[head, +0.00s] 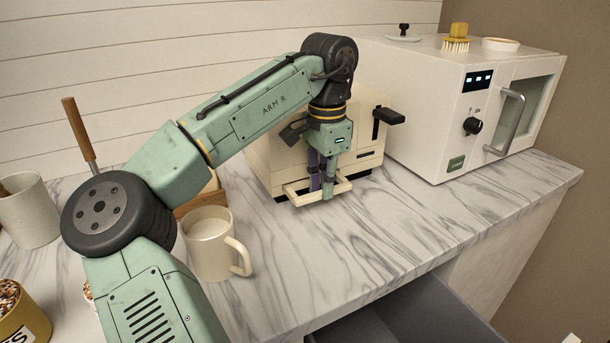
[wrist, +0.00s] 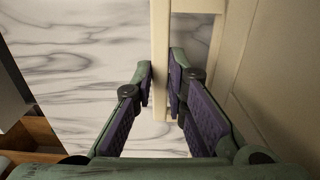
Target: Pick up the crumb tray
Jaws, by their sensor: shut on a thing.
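The crumb tray (head: 306,200) is a cream, frame-like piece at the foot of the cream toaster (head: 368,140), jutting out over the marble counter. In the wrist view its pale bar (wrist: 160,45) runs down between my fingers. My gripper (head: 326,188) points down at the tray's front, with the purple-padded fingers on either side of the bar; they also show in the wrist view (wrist: 160,82). It is shut on the tray. My wrist hides part of the toaster's front, and the tray's far end is hidden.
A cream mug (head: 212,250) stands left of the tray, with a wooden box (head: 192,203) behind it. A white oven (head: 450,110) stands to the right. The marble counter (head: 400,220) is clear in front, above an open grey drawer (head: 430,312).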

